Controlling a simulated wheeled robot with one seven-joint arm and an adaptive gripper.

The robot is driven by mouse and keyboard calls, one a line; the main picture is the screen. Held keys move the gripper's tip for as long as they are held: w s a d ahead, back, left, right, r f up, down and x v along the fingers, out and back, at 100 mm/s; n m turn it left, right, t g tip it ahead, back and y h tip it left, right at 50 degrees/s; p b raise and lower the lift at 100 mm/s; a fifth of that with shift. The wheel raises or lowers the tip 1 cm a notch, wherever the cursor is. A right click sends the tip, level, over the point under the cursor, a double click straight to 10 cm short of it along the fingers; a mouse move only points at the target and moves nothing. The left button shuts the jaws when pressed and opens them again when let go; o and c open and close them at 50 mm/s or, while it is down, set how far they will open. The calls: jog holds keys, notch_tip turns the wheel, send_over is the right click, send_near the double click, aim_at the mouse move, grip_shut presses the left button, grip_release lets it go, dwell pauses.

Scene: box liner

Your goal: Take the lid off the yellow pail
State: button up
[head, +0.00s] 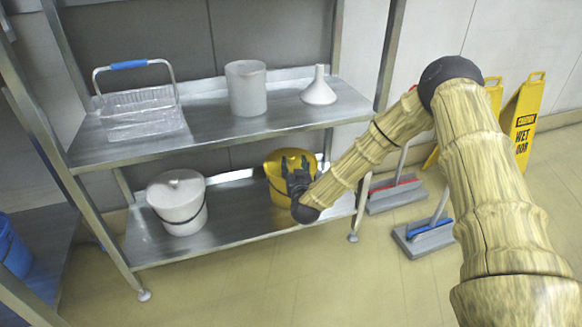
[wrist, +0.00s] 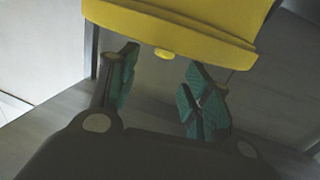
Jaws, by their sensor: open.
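The yellow pail (head: 275,186) stands on the lower shelf, at its right end. Its yellow lid (head: 274,160) appears to be on top, partly hidden by my gripper.
A white lidded pail (head: 178,208) stands left on the lower shelf (head: 235,218). Brushes (head: 425,236) and yellow wet-floor signs (head: 523,120) stand to the right.

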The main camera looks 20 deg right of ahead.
aim_at(291, 159)
jog(key=shift+w+d+f, duration=0.1)
jog(key=shift+w+d, duration=0.05)
jog(key=shift+w, duration=0.85)
jog(key=shift+w+f+b, duration=0.25)
jog(key=shift+w+b, duration=0.25)
jog(key=shift+b, duration=0.3)
jog(key=w, duration=0.1)
jog(key=w+b, duration=0.2)
jog(key=shift+w+d+f, duration=0.2)
jog(key=shift+w+f, duration=0.05)
jog(key=shift+f, duration=0.05)
jog(key=shift+w+r, duration=0.1)
jog(key=shift+w, duration=0.2)
jog(key=c, duration=1.1)
